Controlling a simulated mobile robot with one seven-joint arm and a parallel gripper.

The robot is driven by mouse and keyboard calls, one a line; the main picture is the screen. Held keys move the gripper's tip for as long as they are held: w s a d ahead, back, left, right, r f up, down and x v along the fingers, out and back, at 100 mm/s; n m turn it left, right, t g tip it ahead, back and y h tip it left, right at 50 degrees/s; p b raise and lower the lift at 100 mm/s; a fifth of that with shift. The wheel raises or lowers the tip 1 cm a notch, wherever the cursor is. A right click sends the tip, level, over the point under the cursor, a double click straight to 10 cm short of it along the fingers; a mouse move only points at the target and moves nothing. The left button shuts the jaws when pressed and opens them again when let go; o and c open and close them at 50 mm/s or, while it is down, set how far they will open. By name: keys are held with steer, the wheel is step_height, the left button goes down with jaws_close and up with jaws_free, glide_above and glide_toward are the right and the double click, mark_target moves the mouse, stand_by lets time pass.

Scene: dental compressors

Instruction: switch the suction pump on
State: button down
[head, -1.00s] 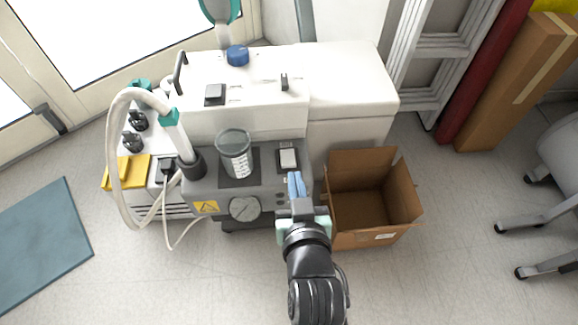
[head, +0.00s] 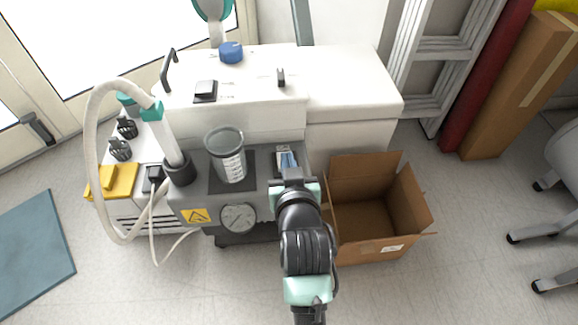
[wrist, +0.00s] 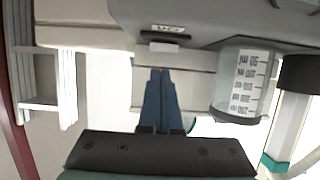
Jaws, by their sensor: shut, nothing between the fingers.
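The suction pump is a dark grey unit (head: 200,204) with a round gauge, a yellow warning label and a clear graduated jar (head: 228,158). Its rocker switch, pale in a dark frame (head: 277,150), is at the right of the top and mostly hidden by my fingers in the head view. In the wrist view the switch (wrist: 164,47) lies just beyond my fingertips, near a small label. My gripper (head: 287,158) has blue fingers, shut and empty, over the switch; it also shows in the wrist view (wrist: 160,74). I cannot tell whether the fingertips touch the switch.
A white cabinet (head: 345,88) with another dark switch (head: 205,91) and a blue knob (head: 231,52) stands behind. A white hose (head: 91,150) loops at the left. An open cardboard box (head: 375,249) stands close right of my arm. A ladder (head: 440,75) leans behind.

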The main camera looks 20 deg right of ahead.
steer(key=shift+s+f+b, duration=0.1)
steer(key=shift+f+b, duration=0.25)
steer(key=shift+f, duration=0.35)
steer(key=shift+a+f, duration=0.1)
